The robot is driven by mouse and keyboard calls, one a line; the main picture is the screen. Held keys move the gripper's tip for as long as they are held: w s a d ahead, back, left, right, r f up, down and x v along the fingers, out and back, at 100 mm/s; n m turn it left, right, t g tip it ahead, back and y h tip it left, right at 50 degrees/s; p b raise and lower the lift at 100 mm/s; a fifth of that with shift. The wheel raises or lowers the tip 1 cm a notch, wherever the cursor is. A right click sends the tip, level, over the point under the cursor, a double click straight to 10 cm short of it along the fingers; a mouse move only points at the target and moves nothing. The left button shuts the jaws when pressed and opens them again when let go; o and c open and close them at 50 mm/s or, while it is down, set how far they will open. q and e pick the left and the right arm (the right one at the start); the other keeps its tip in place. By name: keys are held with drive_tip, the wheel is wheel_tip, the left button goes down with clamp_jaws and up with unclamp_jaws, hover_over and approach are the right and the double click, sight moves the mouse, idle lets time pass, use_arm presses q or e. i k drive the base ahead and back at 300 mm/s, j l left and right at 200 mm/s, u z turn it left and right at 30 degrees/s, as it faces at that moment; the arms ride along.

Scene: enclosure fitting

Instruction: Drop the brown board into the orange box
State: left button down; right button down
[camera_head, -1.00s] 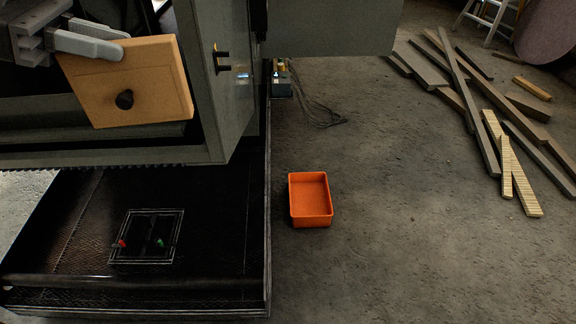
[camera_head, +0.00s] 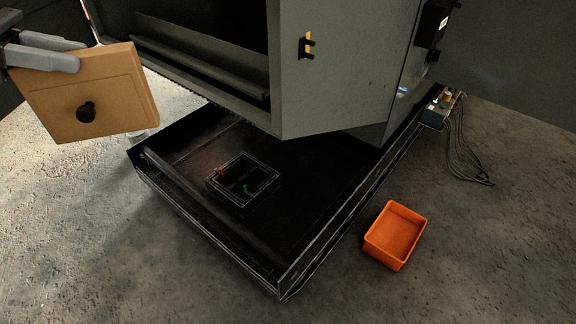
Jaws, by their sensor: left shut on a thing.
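The brown board (camera_head: 120,95) is a square panel with a dark round knob or hole near its lower middle. It is in the upper left of the head view, held up in the air. My left gripper (camera_head: 75,52) is shut on the board's upper left edge. The orange box (camera_head: 394,236) is an open, empty tray on the concrete floor at the lower right, well apart from the board. My right gripper is not in view.
A grey cabinet (camera_head: 335,90) stands between the board and the box, above a black base platform (camera_head: 300,215) with a framed square and red and green parts. A small device (camera_head: 438,108) with loose cables lies right of it. Floor around the box is clear.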

sight(391, 238)
drive_tip(key=i+l+u, duration=0.15)
drive_tip(key=l+u, duration=0.2)
drive_tip(key=l, duration=0.35)
drive_tip(key=l+u, duration=0.35)
drive_tip(key=l, duration=0.3)
drive_tip(key=l+u, duration=0.3)
drive_tip(key=l, duration=0.45)
drive_tip(key=l+z, duration=0.25)
drive_tip(key=l, duration=0.2)
drive_tip(key=i+l+z, duration=0.1)
drive_tip(key=l+z, duration=0.15)
drive_tip(key=l, duration=0.2)
